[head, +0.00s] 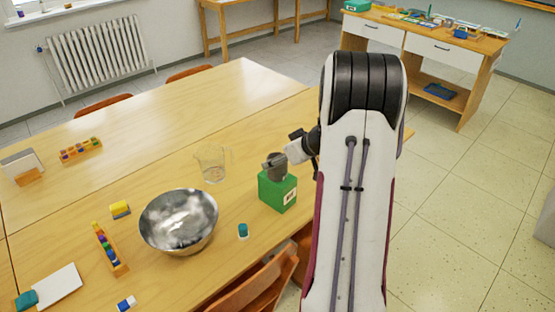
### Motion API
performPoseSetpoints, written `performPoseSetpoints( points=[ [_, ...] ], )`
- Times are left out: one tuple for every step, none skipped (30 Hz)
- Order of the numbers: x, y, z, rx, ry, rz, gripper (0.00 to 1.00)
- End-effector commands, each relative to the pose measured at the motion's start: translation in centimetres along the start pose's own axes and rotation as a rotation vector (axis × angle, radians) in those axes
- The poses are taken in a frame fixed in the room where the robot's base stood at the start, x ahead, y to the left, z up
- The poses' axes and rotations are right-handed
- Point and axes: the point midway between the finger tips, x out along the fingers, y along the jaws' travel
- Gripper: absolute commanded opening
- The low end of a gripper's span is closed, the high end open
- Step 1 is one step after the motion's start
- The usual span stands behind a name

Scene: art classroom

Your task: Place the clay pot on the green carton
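The green carton (278,194) stands upright on the wooden table, with a white label on its front. A small dark grey, rounded thing, which looks like the clay pot (278,173), is at the carton's top, upright as far as I can tell. My gripper (271,163) is at this pot, reaching in from the right. The gripper's far side and the pot's lower part are hard to make out. I cannot tell whether the fingers are closed on the pot, or whether the pot rests on the carton or hangs just above it.
A clear glass beaker (212,163) stands left of the carton. A large metal bowl (179,222) is further left and nearer. A small teal-topped jar (243,231) stands in front. A yellow block (120,210) and a paint rack (110,249) lie left. The table's far middle is clear.

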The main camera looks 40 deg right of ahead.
Motion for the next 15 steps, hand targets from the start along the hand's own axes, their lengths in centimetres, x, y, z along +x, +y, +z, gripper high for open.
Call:
performPoseSetpoints(
  points=[
    [-0.6,0.1,0.0,-0.001,0.001,0.002,0.59],
    [-0.9,0.0,0.0,0.000,0.001,0.002,0.59],
    [-1.3,0.0,0.0,0.000,0.001,0.001,0.59],
    [-1.7,0.0,-0.1,0.000,0.001,0.001,0.59],
    [-2.1,0.0,-0.1,-0.001,0.002,0.001,0.59],
    [-2.6,0.0,-0.1,0.000,0.002,0.001,0.59],
    [-3.0,0.1,-0.1,0.000,0.002,0.002,0.59],
    [-3.4,0.1,-0.1,0.000,0.002,0.002,0.59],
    [-3.9,0.0,0.0,-0.001,0.001,0.002,0.59],
    [-4.3,0.0,0.0,0.000,0.001,0.002,0.59],
    [-4.6,0.0,-0.1,0.000,0.001,0.002,0.59],
    [-5.2,0.0,-0.1,-0.001,0.002,0.002,0.59],
    [-5.6,0.0,-0.1,-0.001,0.002,0.002,0.59],
    [-6.0,0.1,0.0,-0.001,0.002,0.002,0.59],
    [-6.5,0.1,-0.1,0.000,0.002,0.002,0.59]
  ],
)
